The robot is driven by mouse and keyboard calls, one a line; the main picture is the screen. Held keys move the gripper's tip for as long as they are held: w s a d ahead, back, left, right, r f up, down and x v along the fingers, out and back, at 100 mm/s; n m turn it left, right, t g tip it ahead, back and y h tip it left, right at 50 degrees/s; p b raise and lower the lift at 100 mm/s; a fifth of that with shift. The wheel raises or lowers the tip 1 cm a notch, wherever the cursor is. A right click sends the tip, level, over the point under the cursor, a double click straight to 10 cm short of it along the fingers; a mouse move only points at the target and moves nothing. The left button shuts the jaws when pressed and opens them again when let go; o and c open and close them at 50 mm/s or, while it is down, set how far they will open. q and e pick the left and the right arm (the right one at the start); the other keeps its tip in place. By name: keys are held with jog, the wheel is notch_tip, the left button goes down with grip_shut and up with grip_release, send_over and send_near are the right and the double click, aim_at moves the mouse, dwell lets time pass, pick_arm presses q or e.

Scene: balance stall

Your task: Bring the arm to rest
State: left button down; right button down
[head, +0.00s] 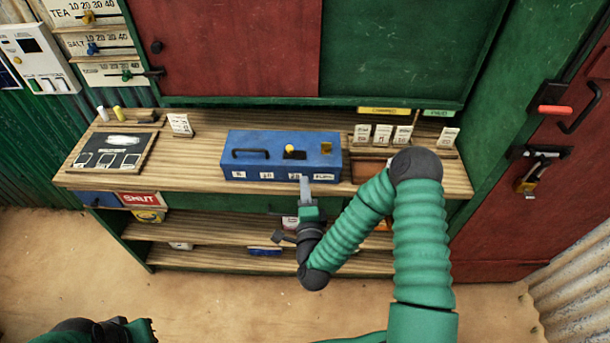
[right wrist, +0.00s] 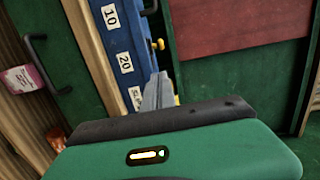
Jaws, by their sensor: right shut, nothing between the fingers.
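My right arm (head: 420,235) comes in from the lower right and bends down, then up toward the counter. My right gripper (head: 305,180) is shut and empty, its fingers pointing at the front of the blue box (head: 240,150). In the right wrist view the shut fingers (right wrist: 158,90) overlap the blue box (right wrist: 122,55) near its number labels; whether they touch it I cannot tell. A yellow knob (head: 290,149) stands on the box top. Part of my left arm (head: 105,330) shows at the bottom left edge; its fingers cannot be made out.
The wooden counter (head: 205,180) carries a dark board (head: 112,152) at left and several white cards (head: 382,134) at right. Shelves (head: 205,232) lie below the counter, under my right gripper. A red door with a padlock (head: 532,175) stands at right. The sandy floor (head: 215,300) in front is clear.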

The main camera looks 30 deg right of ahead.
jog(key=s+a+f+n+g+y, duration=0.25)
jog(key=a+n+y, duration=0.2)
jog(key=n, duration=0.35)
jog(key=s+a+f+n+g+y, duration=0.1)
jog(key=a+f+n+g+y, duration=0.3)
jog(key=n, duration=0.4)
jog(key=s+r+n+g, duration=0.2)
jog(key=s+n+g, duration=0.1)
jog(key=s, duration=0.5)
jog(key=s+r+n+g+h, duration=0.1)
jog(key=s+r+n+g, duration=0.2)
jog(key=s, duration=0.4)
jog(key=shift+s+d+r+n+g, duration=0.25)
jog(key=shift+s+n+g, duration=0.15)
jog(key=shift+g, duration=0.15)
jog(key=shift+a, duration=0.1)
